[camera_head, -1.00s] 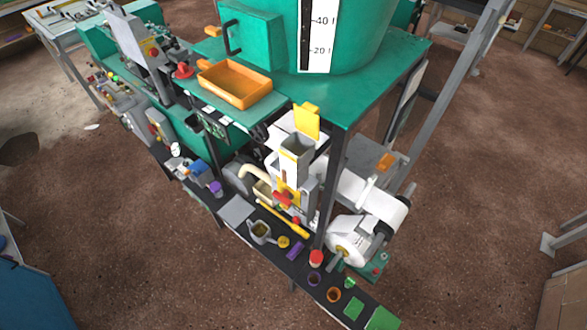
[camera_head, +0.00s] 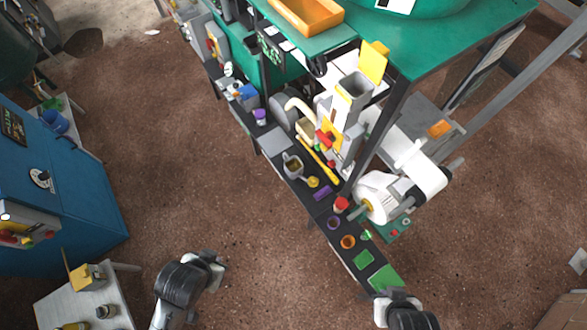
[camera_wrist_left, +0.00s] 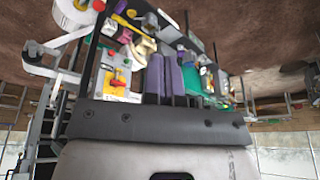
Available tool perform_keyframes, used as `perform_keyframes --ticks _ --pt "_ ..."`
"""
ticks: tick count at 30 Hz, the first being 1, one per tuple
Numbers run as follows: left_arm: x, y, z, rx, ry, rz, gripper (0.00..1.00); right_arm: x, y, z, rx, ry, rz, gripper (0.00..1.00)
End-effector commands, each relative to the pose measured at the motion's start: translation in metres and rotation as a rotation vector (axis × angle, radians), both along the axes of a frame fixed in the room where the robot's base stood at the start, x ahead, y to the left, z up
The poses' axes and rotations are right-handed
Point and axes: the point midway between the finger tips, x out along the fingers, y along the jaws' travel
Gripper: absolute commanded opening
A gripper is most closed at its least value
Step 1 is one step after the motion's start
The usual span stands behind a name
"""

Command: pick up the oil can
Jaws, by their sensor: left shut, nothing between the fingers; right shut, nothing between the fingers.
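A grey jug (camera_head: 292,165) with a yellowish inside stands on the narrow dark bench. My left gripper (camera_head: 217,266) is shut and empty, over the floor to the right of the pale table. In the left wrist view its fingers (camera_wrist_left: 164,76) lie side by side. My right gripper (camera_head: 392,296) is shut and empty, near the bench's front end.
The pale table (camera_head: 55,302) also bears a dark jar (camera_head: 105,312) and another yellow thing (camera_head: 76,326). A blue cabinet (camera_head: 75,190) stands behind it. The green machine (camera_head: 440,45) and dark bench fill the upper right. Brown floor (camera_head: 180,160) between is clear.

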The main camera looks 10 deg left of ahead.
Motion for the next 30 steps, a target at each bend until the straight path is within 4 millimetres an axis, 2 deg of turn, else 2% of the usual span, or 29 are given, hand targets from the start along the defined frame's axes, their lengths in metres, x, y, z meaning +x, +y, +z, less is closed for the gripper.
perform_keyframes --ticks 2,18,30 --pt "0.0 0.0 0.0 0.0 0.0 0.0 0.01 0.0 -0.0001 0.0 0.0 0.0 0.0 0.0" --pt "0.0 0.0 0.0 0.0 0.0 0.0 0.53 0.0 -0.0032 -0.0002 -0.011 -0.001 0.007 0.0" --pt "-0.0001 -0.0001 0.0 0.0 0.0 0.0 0.53 -0.0002 -0.0024 -0.0001 -0.008 0.0 0.005 0.0"
